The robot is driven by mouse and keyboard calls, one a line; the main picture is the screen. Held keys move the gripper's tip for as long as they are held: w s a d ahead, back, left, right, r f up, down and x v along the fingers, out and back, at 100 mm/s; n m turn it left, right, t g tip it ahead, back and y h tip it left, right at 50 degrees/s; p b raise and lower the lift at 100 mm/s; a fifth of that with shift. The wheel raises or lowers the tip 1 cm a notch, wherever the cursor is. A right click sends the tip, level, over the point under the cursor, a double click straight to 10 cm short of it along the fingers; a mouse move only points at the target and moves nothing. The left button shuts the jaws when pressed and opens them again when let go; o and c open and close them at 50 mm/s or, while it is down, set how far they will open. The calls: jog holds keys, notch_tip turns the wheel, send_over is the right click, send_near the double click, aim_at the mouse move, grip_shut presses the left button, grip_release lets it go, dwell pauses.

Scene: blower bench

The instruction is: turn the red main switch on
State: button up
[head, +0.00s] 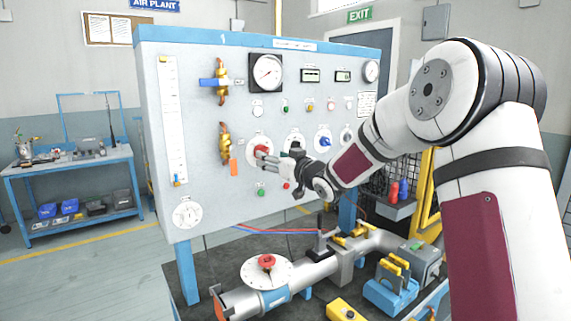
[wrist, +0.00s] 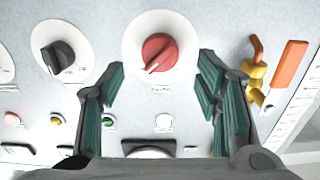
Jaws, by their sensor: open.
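The red main switch (wrist: 160,52) is a round red knob on a white disc, mounted on the grey panel (head: 210,130). In the wrist view its pale pointer line slants toward the lower left. It also shows in the head view (head: 261,150), partly covered by the fingers. My gripper (wrist: 162,85) is open, with one finger to either side below the knob in the wrist view. In the head view my gripper (head: 268,158) reaches the panel from the right, its fingertips at the knob. I cannot tell whether they touch it.
A black knob (wrist: 62,57) sits beside the red one. Small buttons and lamps (wrist: 108,119) line the panel nearby.

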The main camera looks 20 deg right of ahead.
jog(key=v, duration=0.7)
jog(key=shift+s, duration=0.1)
jog(key=shift+r, duration=0.1)
jog(key=s+m+g+h, duration=0.3)
jog(key=s+g+h, duration=0.4)
jog(key=s, duration=1.3)
jog(key=s+a+f+g, duration=0.1)
jog(key=s+f+g, duration=0.1)
jog(key=s, duration=1)
jog(key=s+a+f+g+y, duration=0.1)
jog(key=s+a+f+g, duration=0.1)
jog(key=s, duration=0.9)
jog(key=shift+s+a+f+g, duration=0.35)
jog(key=shift+f+g, duration=0.15)
jog(key=shift+f, duration=0.35)
